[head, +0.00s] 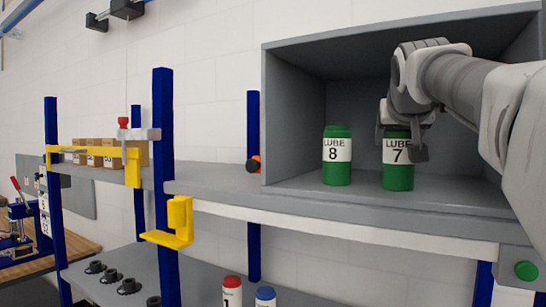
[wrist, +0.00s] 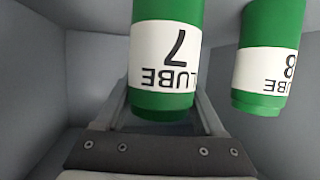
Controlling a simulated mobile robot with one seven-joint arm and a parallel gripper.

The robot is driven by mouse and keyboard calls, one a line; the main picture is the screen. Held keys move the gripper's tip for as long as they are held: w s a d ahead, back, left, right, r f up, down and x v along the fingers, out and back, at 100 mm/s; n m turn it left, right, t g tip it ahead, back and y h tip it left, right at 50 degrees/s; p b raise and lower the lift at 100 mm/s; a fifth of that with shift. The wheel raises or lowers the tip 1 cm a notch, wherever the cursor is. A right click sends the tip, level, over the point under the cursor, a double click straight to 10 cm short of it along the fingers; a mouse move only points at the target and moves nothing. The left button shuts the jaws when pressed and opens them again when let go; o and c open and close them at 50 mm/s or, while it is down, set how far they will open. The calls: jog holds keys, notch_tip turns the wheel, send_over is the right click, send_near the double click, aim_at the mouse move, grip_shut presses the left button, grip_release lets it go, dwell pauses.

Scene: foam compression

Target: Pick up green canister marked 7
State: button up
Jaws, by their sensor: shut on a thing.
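The green canister marked LUBE 7 (head: 398,176) stands upright on the floor of the grey cubby at the right in the head view. My gripper (head: 404,143) reaches down over its upper part, with one finger in front of the label's right side. In the wrist view the canister (wrist: 164,55) lies between the two fingers (wrist: 163,115), its label upside down. My gripper is shut on it. Part of its top is hidden by my gripper. The green canister marked LUBE 8 (head: 337,173) stands upright to the left, apart from it, and also shows in the wrist view (wrist: 268,60).
The grey cubby (head: 293,120) has walls on the left and a roof above my arm. A shelf to the left holds brown boxes (head: 95,152). Blue posts (head: 163,150) and yellow brackets (head: 178,222) stand left. Red-capped (head: 232,290) and blue-capped (head: 265,296) bottles stand below.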

grip_shut()
jog(key=shift+r, duration=0.15)
